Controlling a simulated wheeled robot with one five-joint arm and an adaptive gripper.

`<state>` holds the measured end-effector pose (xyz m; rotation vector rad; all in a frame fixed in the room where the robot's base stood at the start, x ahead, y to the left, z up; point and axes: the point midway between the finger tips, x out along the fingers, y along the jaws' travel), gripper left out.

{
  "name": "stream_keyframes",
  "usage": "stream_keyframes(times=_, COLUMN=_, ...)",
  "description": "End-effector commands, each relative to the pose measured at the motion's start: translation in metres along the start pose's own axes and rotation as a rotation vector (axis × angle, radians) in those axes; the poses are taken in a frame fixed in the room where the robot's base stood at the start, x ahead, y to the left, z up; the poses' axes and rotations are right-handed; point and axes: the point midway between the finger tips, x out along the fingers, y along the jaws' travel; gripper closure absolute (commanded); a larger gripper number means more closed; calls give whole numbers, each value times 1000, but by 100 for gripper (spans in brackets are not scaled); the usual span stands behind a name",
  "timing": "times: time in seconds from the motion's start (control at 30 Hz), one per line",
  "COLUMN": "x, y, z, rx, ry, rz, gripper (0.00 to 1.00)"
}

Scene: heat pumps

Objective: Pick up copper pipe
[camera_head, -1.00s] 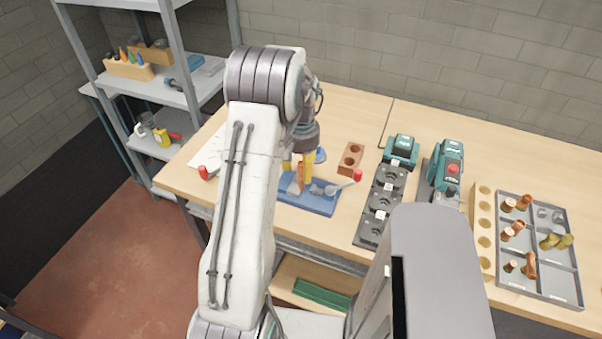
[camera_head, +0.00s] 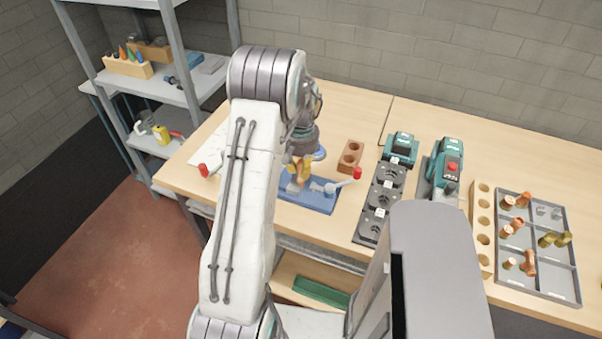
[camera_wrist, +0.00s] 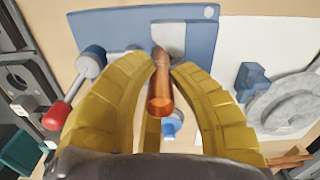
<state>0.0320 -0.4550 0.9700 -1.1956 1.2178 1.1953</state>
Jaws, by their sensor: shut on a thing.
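The copper pipe (camera_wrist: 160,92) is a short orange-brown tube between the yellow fingers of my gripper (camera_wrist: 163,68) in the wrist view. My gripper is shut on it. In the head view my gripper (camera_head: 300,170) is over the blue fixture board (camera_head: 318,202) on the bench. The copper pipe is hard to make out there among the yellow fingers. The blue board also shows behind the pipe in the wrist view (camera_wrist: 100,25). I cannot tell whether the pipe still touches the board.
A red-tipped clamp handle (camera_head: 356,174) rises at the board's right. A wooden block with holes (camera_head: 350,157), a dark socket strip (camera_head: 380,200), teal tools (camera_head: 446,168) and a grey tray of copper fittings (camera_head: 545,275) stand to the right. A shelf rack (camera_head: 170,95) is at left.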

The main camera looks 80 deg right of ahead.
Motion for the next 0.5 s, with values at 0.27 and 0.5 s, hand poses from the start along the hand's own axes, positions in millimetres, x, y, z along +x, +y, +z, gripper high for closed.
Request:
stream_keyframes(times=0.27, x=0, y=0, z=0, rx=0, ry=0, rz=0, gripper=100)
stream_keyframes(times=0.5, x=-1, y=0, z=0, rx=-1, ry=0, rz=0, gripper=100)
